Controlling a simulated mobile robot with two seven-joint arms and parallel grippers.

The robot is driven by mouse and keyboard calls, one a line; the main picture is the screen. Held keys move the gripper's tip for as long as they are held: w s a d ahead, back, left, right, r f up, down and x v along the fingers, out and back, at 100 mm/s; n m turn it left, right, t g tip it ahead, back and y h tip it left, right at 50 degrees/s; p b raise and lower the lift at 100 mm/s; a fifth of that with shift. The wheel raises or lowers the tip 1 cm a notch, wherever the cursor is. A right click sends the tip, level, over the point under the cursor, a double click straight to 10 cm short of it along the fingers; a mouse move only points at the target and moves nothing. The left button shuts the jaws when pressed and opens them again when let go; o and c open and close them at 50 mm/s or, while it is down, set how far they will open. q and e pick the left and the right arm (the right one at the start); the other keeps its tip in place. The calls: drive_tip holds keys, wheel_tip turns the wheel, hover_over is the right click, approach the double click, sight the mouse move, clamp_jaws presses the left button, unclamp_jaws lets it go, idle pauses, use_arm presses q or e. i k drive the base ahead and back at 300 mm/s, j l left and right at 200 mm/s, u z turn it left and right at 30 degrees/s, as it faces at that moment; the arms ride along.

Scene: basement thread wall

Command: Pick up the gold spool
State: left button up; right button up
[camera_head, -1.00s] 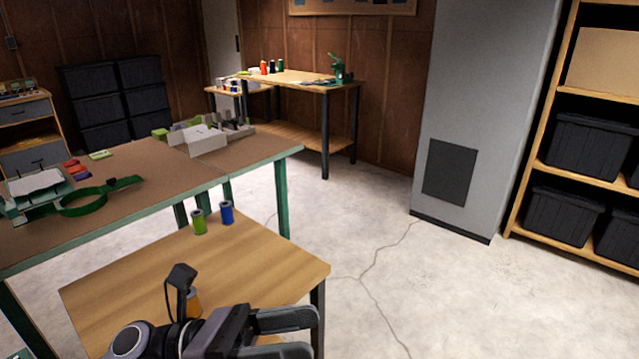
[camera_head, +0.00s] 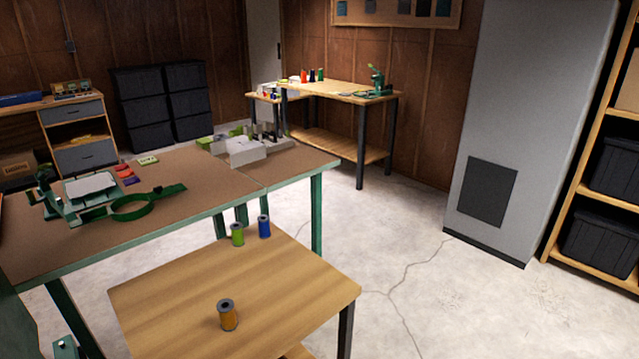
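The gold spool (camera_head: 228,316) stands upright on the small wooden table (camera_head: 170,290), towards its front edge. It has a dark top with a hole and nothing touches it. A green spool (camera_head: 238,234) and a blue spool (camera_head: 264,227) stand upright side by side near the table's far corner.
A long green-framed workbench (camera_head: 190,190) stands behind the small table, with a green clamp-like tool (camera_head: 130,205) and a grey box (camera_head: 247,152) on it. Concrete floor (camera_head: 430,270) is clear to the right. A grey column (camera_head: 530,110) and shelves (camera_head: 590,170) stand further right.

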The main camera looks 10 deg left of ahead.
sight(225, 306)
drive_tip(key=i+l+u, duration=0.1)
drive_tip(key=u, duration=1.6)
drive_tip(key=i+l, duration=0.1)
drive_tip(key=l, duration=0.55)
drive_tip(key=i+l, duration=0.1)
drive_tip(key=l, duration=1.15)
drive_tip(key=i, duration=0.05)
